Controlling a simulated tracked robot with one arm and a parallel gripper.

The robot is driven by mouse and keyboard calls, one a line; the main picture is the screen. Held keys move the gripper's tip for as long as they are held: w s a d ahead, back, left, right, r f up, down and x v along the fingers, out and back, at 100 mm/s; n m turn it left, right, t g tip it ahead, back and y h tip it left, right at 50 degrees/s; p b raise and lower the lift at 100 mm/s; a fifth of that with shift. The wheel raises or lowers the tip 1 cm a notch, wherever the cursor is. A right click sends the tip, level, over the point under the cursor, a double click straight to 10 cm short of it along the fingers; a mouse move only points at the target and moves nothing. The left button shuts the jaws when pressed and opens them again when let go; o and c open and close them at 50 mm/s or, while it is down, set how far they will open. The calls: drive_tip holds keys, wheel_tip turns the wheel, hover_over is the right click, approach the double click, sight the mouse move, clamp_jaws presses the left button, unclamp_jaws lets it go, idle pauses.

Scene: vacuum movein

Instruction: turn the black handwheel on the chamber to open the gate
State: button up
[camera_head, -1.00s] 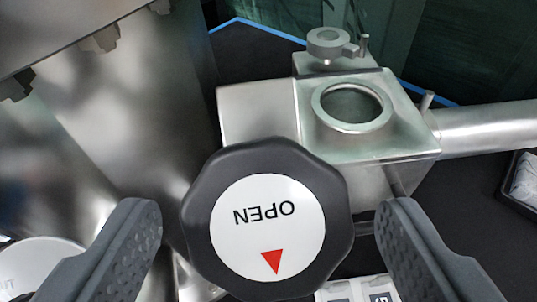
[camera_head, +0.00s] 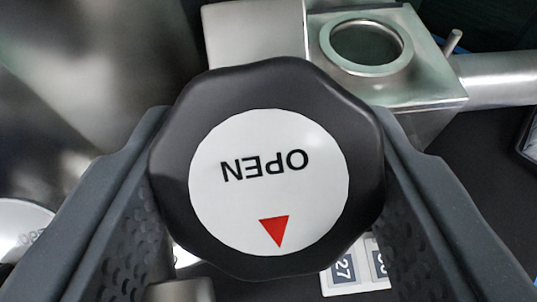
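The black handwheel (camera_head: 268,80) fills the middle of the view. It has a lobed rim and a white face with "OPEN", upside down in the picture, and a red triangle at the lower part of the face. The fingers of my gripper (camera_head: 268,170) stand on its left and right sides, and the rim overlaps their inner edges. I see no clear gap at either side, but cannot tell whether the fingers press on it. The gate is not identifiable in this view.
A metal chamber block with a round port (camera_head: 366,45) lies behind the wheel at the top right, with a pipe (camera_head: 500,78) running right. A large metal surface (camera_head: 95,75) is at the left. Numbered white pieces (camera_head: 355,268) lie below, at the right.

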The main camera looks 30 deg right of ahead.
drive_tip(key=shift+r+n+p, duration=0.25)
drive_tip(key=shift+n+p, duration=0.15)
drive_tip(key=shift+p, duration=0.05)
drive_tip(key=shift+d+r+n+t+y+p, duration=0.15)
drive_tip(key=shift+n+t+y+p, duration=0.25)
drive_tip(key=shift+n+p, duration=0.7)
drive_tip(key=n+y+p, duration=0.1)
drive_tip(key=n+p, duration=0.2)
drive_tip(key=n+y+p, duration=0.1)
drive_tip(key=n+p, duration=0.2)
drive_tip(key=shift+r+t+y, duration=0.1)
drive_tip(key=shift+t+y, duration=0.2)
drive_tip(key=shift+t, duration=0.1)
drive_tip(key=n+y+p, duration=0.1)
drive_tip(key=n+p, duration=0.4)
drive_tip(key=shift+y, duration=0.4)
drive_tip(key=shift+w+n+g+y+p, duration=0.1)
drive_tip(key=shift+n+g+y+p, duration=0.25)
drive_tip(key=shift+n+p, duration=0.75)
drive_tip(key=shift+f+n+y+p, duration=0.25)
drive_tip(key=shift+f+n+p, duration=0.15)
drive_tip(key=shift+n, duration=0.3)
drive_tip(key=shift+g, duration=0.25)
